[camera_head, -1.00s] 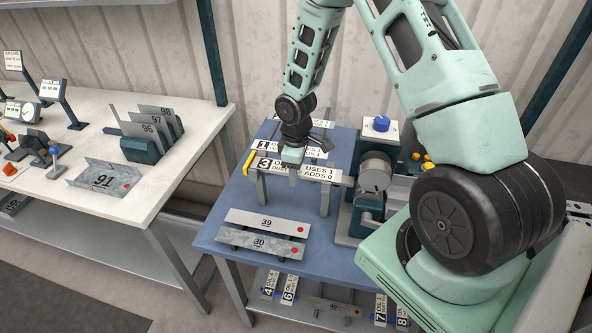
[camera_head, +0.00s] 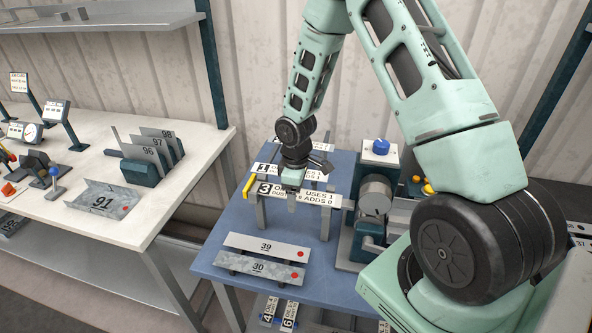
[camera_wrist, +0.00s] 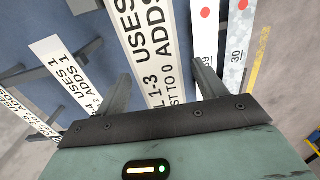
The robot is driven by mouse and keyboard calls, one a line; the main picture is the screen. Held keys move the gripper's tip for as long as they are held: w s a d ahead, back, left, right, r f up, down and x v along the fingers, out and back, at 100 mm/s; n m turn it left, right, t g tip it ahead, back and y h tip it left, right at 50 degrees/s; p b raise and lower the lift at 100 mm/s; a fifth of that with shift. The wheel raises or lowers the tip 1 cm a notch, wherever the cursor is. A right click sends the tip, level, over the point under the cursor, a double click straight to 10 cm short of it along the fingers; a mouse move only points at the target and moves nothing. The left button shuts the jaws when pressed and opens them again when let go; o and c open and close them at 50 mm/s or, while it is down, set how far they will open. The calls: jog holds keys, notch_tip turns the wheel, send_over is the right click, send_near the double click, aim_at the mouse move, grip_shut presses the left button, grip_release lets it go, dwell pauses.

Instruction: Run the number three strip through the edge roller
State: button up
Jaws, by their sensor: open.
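The number three strip (camera_head: 316,198) is a long white labelled plate lying across grey posts above the blue table. Its printed face shows in the wrist view (camera_wrist: 152,38). My gripper (camera_head: 291,199) is over the strip's middle with its fingers pointing down. In the wrist view, the open fingers (camera_wrist: 164,88) stand on either side of the strip, with gaps visible. The edge roller (camera_head: 376,195), a grey drum on a dark stand with a blue knob on top, is just right of the strip's right end. My gripper hides part of the strip's print.
The number one strip (camera_head: 263,168) lies behind, parallel to the number three strip. Plates 39 (camera_head: 267,246) and 30 (camera_head: 258,267) lie in front on the blue table (camera_head: 215,236). A white bench (camera_head: 150,213) with plate 91 (camera_head: 103,202) stands at left.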

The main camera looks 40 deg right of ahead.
notch_tip(320, 180, up, 17)
jog(key=b, duration=0.2)
jog(key=shift+f+b, duration=0.2)
jog(key=shift+b, duration=0.1)
jog(key=s+a+f+b, duration=0.15)
jog(key=s+a, duration=0.25)
jog(key=a, duration=0.4)
jog(key=s+a+b, duration=0.3)
jog(key=s+a, duration=0.1)
jog(key=a, duration=0.3)
jog(key=s+a+f+b, duration=0.1)
jog(key=s+a, duration=0.3)
jog(key=s, duration=0.4)
jog(key=s+a+f+b, duration=0.2)
jog(key=s+a, duration=0.3)
jog(key=s, duration=0.3)
jog(key=shift+s+a+f+y, duration=0.15)
jog(key=shift+a+f+y, duration=0.1)
jog(key=shift+f+y, duration=0.05)
jog(key=shift+r, duration=0.1)
